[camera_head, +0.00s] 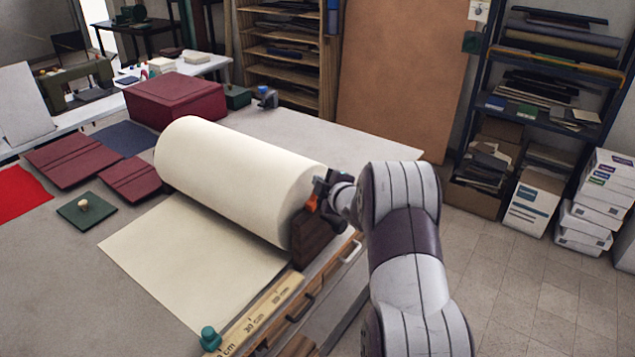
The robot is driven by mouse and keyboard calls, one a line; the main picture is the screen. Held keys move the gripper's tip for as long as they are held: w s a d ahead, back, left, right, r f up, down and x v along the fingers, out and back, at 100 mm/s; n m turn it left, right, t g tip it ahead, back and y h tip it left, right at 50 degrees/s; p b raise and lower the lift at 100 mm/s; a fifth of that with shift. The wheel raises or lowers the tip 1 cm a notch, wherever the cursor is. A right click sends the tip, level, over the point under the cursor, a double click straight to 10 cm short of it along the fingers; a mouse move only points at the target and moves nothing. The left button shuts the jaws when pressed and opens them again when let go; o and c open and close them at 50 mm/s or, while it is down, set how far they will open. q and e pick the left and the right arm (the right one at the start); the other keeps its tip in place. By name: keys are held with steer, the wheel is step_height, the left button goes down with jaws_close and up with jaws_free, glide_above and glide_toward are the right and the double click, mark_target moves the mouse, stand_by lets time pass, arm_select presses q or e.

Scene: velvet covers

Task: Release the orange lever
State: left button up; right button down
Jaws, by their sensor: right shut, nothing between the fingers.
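The orange lever (312,203) is a small piece at the right end of the large cream roll (235,175), above a dark wooden block (315,237). My right gripper (322,187) is at the lever, just above and to the right of it, with its arm coming in from the lower right. The gripper is shut with nothing held. It is small and dark here, and I cannot tell whether it touches the lever. Part of the lever may be hidden behind the gripper. My left gripper is not in view.
A cream sheet (190,262) runs from the roll toward the table's front. A wooden ruler (262,315) with a green knob (210,338) lies along the edge. Maroon covers (68,160), a maroon box (175,100) and a green pad (75,215) lie left.

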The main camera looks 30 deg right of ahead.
steer(key=shift+w+d, duration=0.15)
steer(key=shift+d, duration=0.25)
stand_by(0.5)
